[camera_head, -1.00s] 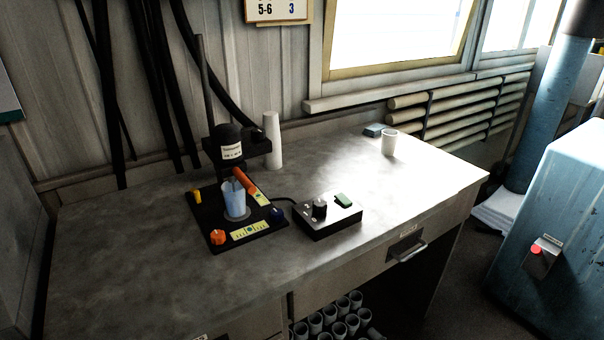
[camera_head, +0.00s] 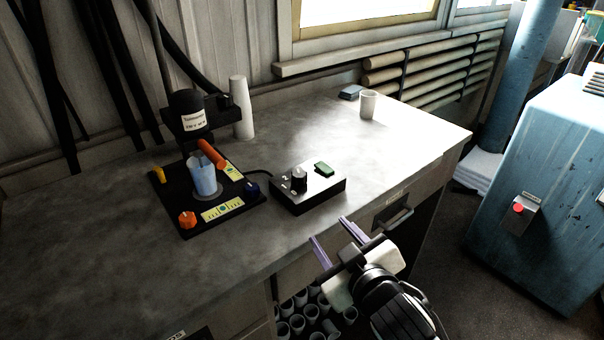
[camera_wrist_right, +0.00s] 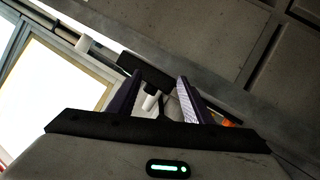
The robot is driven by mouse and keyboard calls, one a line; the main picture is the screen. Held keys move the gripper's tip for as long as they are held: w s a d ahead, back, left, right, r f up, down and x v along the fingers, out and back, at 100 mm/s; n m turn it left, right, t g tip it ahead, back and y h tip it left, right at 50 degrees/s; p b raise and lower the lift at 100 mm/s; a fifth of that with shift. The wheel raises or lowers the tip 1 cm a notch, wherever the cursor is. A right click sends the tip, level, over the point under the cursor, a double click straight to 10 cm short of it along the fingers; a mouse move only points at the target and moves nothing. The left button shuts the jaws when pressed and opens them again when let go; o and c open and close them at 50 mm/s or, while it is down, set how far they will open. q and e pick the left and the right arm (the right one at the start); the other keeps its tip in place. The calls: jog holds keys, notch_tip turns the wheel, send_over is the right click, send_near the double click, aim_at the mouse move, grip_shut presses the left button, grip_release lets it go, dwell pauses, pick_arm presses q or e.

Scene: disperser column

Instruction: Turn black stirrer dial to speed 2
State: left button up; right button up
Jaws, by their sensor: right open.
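The black stirrer dial (camera_head: 298,178) stands upright on the top of a small control box (camera_head: 312,198) with a green rocker beside it. The box sits on the bench near its front edge. My right gripper (camera_head: 328,229) is open and empty, in front of the bench edge, with its two purple fingers pointing toward the box. The fingers are apart from the dial. In the right wrist view the open fingers (camera_wrist_right: 158,78) frame a dark shape and a small pale piece that I cannot identify for sure. My left gripper is not in view.
A white cup (camera_head: 368,104) stands at the back right. A drawer handle (camera_head: 394,218) sticks out of the bench front. The bench right of the box is clear.

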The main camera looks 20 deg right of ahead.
jog(key=w+a+r+n+t+y, duration=0.35)
jog(key=a+r+n+y, duration=0.2)
jog(key=r, duration=0.55)
jog(key=w+a+r+n+t+y, duration=0.35)
jog(key=a+r+n, duration=0.3)
jog(key=r, duration=0.55)
jog(key=s+a+r+n+g+y, duration=0.1)
jog(key=s+a+n+g+y, duration=0.2)
jog(key=a+n+g+y, duration=0.55)
jog(key=s+a+r+n+g+y, duration=0.1)
jog(key=s+a+n+g+y, duration=0.15)
jog(key=a+n+g, duration=0.6)
jog(key=n+h, duration=0.5)
jog(key=h, duration=1.4)
send_near(299, 173)
jog(key=p+x, duration=0.1)
jog(key=x, duration=0.7)
jog(key=shift+d+f, duration=0.1)
